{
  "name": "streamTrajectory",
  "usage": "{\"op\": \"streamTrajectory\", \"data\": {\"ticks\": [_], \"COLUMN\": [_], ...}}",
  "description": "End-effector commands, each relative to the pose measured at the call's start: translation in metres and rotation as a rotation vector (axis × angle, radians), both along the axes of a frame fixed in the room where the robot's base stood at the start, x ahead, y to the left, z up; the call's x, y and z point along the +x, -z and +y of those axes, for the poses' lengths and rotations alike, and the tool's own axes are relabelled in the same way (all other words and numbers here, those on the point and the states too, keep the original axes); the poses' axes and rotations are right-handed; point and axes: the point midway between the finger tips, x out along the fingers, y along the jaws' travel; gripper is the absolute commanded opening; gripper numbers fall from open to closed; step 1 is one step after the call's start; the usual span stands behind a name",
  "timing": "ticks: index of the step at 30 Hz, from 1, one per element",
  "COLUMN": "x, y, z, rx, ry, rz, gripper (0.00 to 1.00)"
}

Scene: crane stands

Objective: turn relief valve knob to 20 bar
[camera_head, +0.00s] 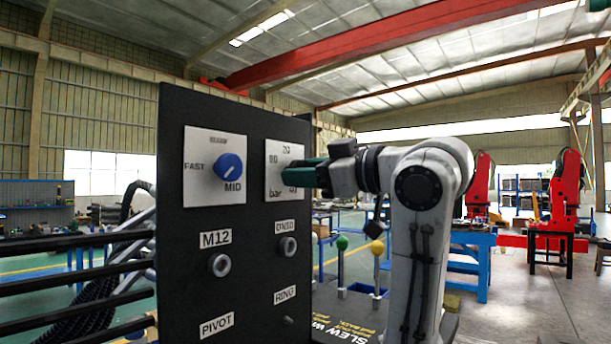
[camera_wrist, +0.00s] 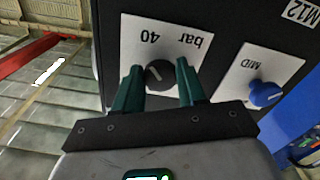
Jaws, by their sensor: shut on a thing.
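The black relief valve knob (camera_wrist: 159,74) sits on a white plate (camera_wrist: 133,29) marked "bar" and "40", which reads upside down in the wrist view. The white mark on the knob slants up and left in that view, roughly toward the 40. My gripper (camera_wrist: 160,76) has its green fingers on either side of the knob and is shut on it. In the head view my gripper (camera_head: 300,175) reaches the plate (camera_head: 272,147) from the right and hides the knob. A "20" shows at the top of the plate there.
A blue knob (camera_head: 229,166) marked FAST and MID is left of the plate on the same black panel (camera_head: 172,222). Round sockets (camera_head: 287,247) labelled DN50 and M12 are below. Levers with green (camera_head: 342,243) and yellow balls (camera_head: 377,248) stand behind, right of the panel.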

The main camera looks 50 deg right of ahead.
Motion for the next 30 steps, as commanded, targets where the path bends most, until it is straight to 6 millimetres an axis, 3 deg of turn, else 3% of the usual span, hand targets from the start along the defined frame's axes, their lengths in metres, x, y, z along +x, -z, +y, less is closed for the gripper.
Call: {"op": "streamTrajectory", "data": {"ticks": [18, 30], "x": [-0.0003, -0.0002], "y": [0.0002, -0.0008], "z": [-0.0008, -0.0007], "rx": [-0.572, -0.802], "ry": [0.000, -0.001], "rz": [-0.021, -0.028], "gripper": [0.10, 0.10]}}
